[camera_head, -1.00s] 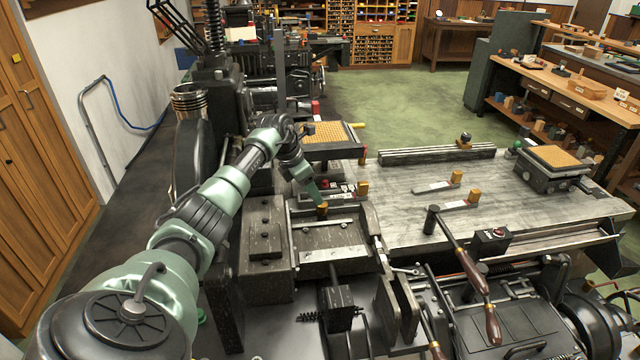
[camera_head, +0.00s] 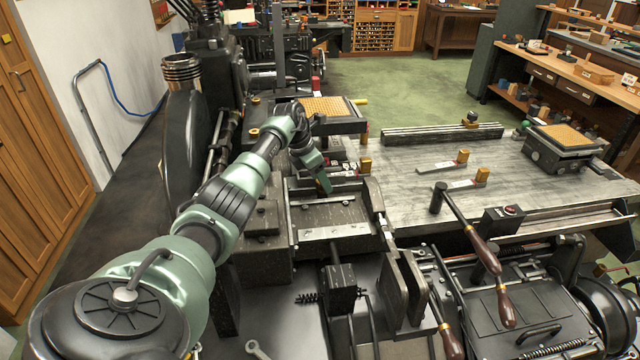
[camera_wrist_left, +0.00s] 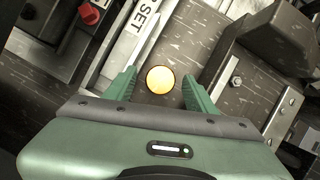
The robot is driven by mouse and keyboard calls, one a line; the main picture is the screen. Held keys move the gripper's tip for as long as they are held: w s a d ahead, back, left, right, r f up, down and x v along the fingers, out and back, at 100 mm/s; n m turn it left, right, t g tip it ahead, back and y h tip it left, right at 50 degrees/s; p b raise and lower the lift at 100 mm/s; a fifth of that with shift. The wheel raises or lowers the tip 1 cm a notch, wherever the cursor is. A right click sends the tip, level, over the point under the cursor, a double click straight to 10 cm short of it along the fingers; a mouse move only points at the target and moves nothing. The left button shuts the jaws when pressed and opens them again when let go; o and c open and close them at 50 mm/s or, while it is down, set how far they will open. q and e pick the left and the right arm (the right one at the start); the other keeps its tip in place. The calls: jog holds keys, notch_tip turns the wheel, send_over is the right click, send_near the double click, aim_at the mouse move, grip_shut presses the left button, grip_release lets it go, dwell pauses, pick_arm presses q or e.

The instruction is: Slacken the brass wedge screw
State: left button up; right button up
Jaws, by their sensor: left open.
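The brass wedge screw shows in the left wrist view as a round, bright brass head (camera_wrist_left: 160,80) seen end-on. It sits on a dark worn metal block, between the two green fingers of my left gripper (camera_wrist_left: 160,92). The fingers are open, one on each side of the head, with a visible gap to each. In the head view my left gripper (camera_head: 325,184) points down at the back edge of the dark machine bed, and hides the screw there. My right gripper is not in view.
A white label strip reading "SET" (camera_wrist_left: 140,28) and a red knob (camera_wrist_left: 89,14) lie beyond the fingers. A raised dark block (camera_wrist_left: 265,42) stands close on the right. In the head view, brass-ended bars (camera_head: 445,163) lie on the worn table at right.

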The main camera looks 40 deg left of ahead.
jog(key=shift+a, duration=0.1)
pick_arm(q)
grip_shut()
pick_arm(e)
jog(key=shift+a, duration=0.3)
pick_arm(q)
jog(key=shift+n, duration=0.4)
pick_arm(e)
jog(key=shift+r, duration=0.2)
